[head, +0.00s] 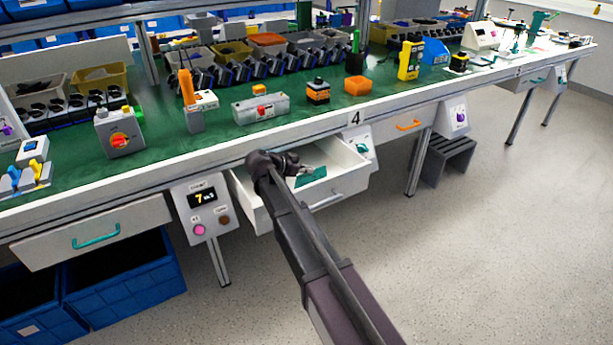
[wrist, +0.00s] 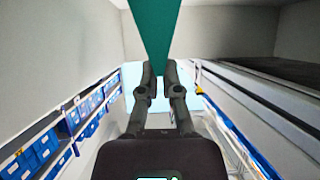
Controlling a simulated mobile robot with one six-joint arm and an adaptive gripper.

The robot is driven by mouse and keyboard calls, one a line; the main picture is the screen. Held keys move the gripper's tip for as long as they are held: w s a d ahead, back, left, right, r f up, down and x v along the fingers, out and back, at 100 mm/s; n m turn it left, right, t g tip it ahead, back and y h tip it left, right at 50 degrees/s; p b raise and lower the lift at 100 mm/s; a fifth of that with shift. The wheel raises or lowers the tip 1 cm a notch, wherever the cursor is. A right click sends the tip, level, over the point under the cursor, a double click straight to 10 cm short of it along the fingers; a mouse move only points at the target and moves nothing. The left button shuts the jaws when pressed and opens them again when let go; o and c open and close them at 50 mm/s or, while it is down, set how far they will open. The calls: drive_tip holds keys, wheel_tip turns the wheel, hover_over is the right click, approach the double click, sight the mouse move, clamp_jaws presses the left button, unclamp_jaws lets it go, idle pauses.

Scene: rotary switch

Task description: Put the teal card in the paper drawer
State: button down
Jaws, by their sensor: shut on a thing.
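My gripper (head: 304,171) reaches in over an open white drawer (head: 345,184) under the bench in the head view. It is shut on the teal card (head: 312,178), which hangs over or in the drawer's opening. In the wrist view my gripper's fingertips (wrist: 158,68) pinch the end of the teal card (wrist: 154,28), which runs to the top edge of the picture. Pale walls stand on both sides of it there. I cannot tell whether the card touches the drawer floor. No label reading paper shows on the drawer.
A closed drawer with a teal handle (head: 96,236) is at the left, and one with an orange handle (head: 408,125) at the right. A control box (head: 203,208) hangs beside the open drawer. Blue crates (head: 125,280) stand below left.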

drive_tip(key=shift+f, duration=0.3)
drive_tip(key=c, duration=0.8)
unclamp_jaws()
drive_tip(key=shift+a+r, duration=0.1)
drive_tip(key=p+v, duration=0.3)
drive_tip(key=v, duration=0.4)
drive_tip(key=shift+s, duration=0.1)
